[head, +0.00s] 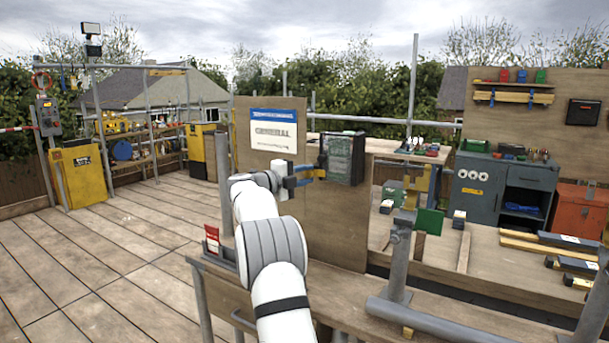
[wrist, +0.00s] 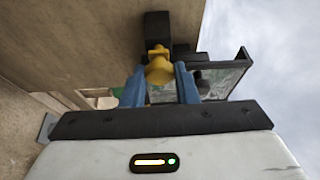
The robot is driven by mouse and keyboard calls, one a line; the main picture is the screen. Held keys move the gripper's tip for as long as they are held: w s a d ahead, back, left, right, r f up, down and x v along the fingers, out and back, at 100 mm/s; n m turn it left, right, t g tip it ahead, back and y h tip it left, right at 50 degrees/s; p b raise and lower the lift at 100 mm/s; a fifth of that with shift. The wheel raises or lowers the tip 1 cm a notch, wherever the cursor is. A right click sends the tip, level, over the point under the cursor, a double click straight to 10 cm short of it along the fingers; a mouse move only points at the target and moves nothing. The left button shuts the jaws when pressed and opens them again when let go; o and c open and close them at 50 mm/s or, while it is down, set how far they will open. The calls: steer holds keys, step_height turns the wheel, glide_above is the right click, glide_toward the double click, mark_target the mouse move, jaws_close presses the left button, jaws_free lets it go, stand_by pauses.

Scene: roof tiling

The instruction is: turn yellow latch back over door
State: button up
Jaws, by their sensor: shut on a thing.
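The yellow latch (wrist: 159,68) is between the two blue fingers of my gripper (wrist: 160,84) in the wrist view, and the gripper is shut on it. In the head view my gripper (head: 304,174) reaches from the left to the latch (head: 321,166), at the left edge of a dark box with a greenish front (head: 344,158). The box is fixed to an upright wooden board (head: 338,220). In the wrist view the box's glassy door (wrist: 222,78) shows to the right, partly behind the right finger. Whether the latch overlaps the door is unclear.
A sign reading GENERAL (head: 273,131) is on the board left of the box. A wooden bench (head: 230,287) stands below my arm. A grey post with a clamp (head: 399,255) and a green plate (head: 429,221) stand to the right. The deck at left is open.

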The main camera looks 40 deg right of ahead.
stand_by(0.4)
steer(key=o, duration=1)
steer(key=a, duration=0.8)
